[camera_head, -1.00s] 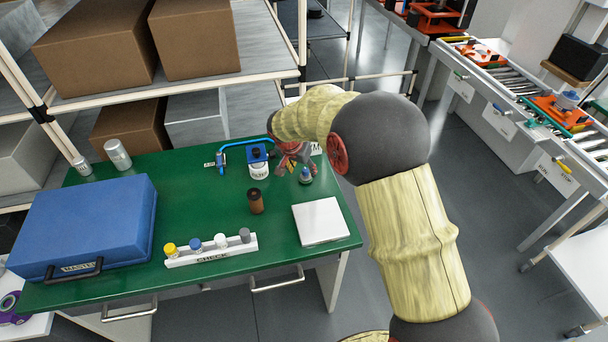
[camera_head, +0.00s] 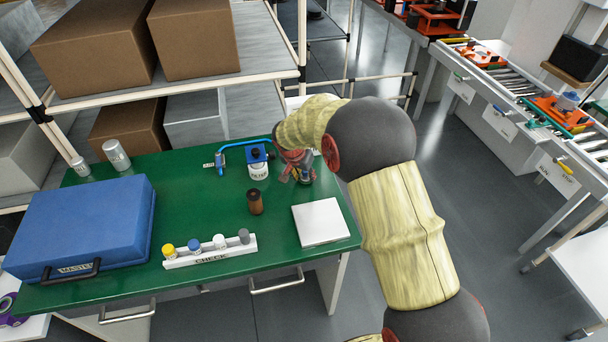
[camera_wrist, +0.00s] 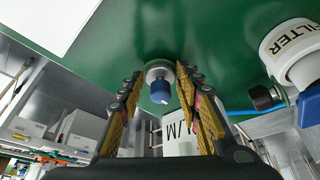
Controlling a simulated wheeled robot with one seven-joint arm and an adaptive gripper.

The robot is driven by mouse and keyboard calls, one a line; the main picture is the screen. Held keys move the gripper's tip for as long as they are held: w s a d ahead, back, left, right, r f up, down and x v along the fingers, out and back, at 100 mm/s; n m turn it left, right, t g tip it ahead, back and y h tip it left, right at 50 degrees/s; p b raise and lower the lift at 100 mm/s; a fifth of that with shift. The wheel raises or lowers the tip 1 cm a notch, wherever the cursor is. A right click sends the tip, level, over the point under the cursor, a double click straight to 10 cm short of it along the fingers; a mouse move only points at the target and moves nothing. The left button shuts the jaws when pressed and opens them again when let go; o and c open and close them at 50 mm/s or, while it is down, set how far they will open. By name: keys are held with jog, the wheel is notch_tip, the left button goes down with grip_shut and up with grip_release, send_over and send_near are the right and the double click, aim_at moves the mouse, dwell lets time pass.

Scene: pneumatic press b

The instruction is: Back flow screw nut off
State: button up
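A small metal fitting with a blue knob, perhaps the flow screw with its nut, stands on the green table. In the wrist view the blue knob (camera_wrist: 160,93) shows between my fingers, with a round grey metal collar (camera_wrist: 159,70) behind it. In the head view the fitting is mostly hidden by my gripper (camera_head: 302,176). My gripper is open in the wrist view (camera_wrist: 160,85), one finger on each side of the fitting, with gaps visible. I see no clear contact. A separate nut cannot be made out.
A white filter unit (camera_head: 258,170) with a blue hose (camera_head: 232,146) stands left of my gripper. A brown bottle (camera_head: 255,203), a white square plate (camera_head: 320,222), a CHECK rack (camera_head: 210,257) and a blue case (camera_head: 80,225) occupy the green table (camera_head: 190,205).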

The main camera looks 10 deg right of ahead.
jog(key=c, duration=0.6)
jog(key=shift+c, duration=0.4)
jog(key=shift+r+n+p, duration=0.1)
jog(key=shift+n+p, duration=0.25)
jog(key=shift+n, duration=0.05)
